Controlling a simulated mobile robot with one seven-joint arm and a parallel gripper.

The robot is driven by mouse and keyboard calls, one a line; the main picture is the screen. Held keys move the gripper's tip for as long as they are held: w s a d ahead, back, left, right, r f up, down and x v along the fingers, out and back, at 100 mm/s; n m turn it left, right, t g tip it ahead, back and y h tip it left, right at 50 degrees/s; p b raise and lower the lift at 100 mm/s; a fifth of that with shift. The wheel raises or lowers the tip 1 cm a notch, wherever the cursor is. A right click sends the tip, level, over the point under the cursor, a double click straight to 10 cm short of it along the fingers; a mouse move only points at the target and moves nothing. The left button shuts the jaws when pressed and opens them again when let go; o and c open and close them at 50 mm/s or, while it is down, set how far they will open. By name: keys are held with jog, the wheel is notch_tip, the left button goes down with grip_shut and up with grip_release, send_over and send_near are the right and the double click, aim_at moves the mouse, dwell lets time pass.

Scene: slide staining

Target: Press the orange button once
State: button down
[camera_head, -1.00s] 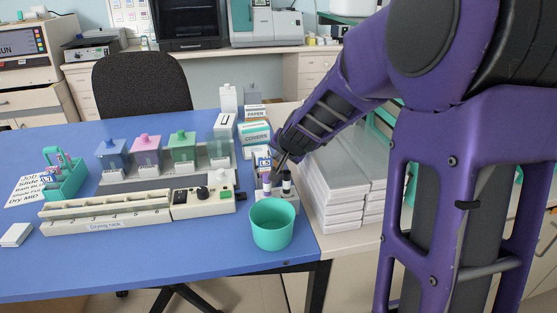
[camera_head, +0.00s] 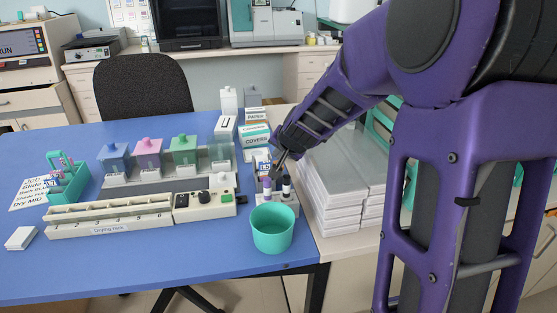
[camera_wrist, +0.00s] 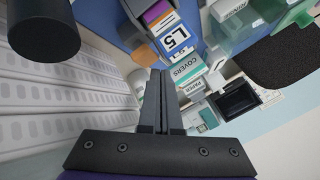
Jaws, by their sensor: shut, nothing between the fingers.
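I cannot make out an orange button in either view. A pale control box (camera_head: 212,210) at the right end of the drying rack has a black knob (camera_head: 204,197), a green button (camera_head: 227,198) and a dark panel with tiny marks. My gripper (camera_head: 276,172) is above the small bottle holder, to the right of the control box. In the wrist view my gripper (camera_wrist: 159,73) has its fingers together and empty, with the L5 label card (camera_wrist: 174,38) and the COVERS box (camera_wrist: 187,70) beyond it. The control box does not show clearly there.
A teal cup (camera_head: 273,228) stands in front of the bottle holder. White stacked trays (camera_head: 335,190) lie to the right, close to my arm. The drying rack (camera_head: 110,217) and several lidded jars are to the left.

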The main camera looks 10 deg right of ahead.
jog(key=shift+r, duration=0.1)
notch_tip(320, 180, up, 5)
jog(key=p, duration=0.4)
dwell(0.3)
dwell(0.4)
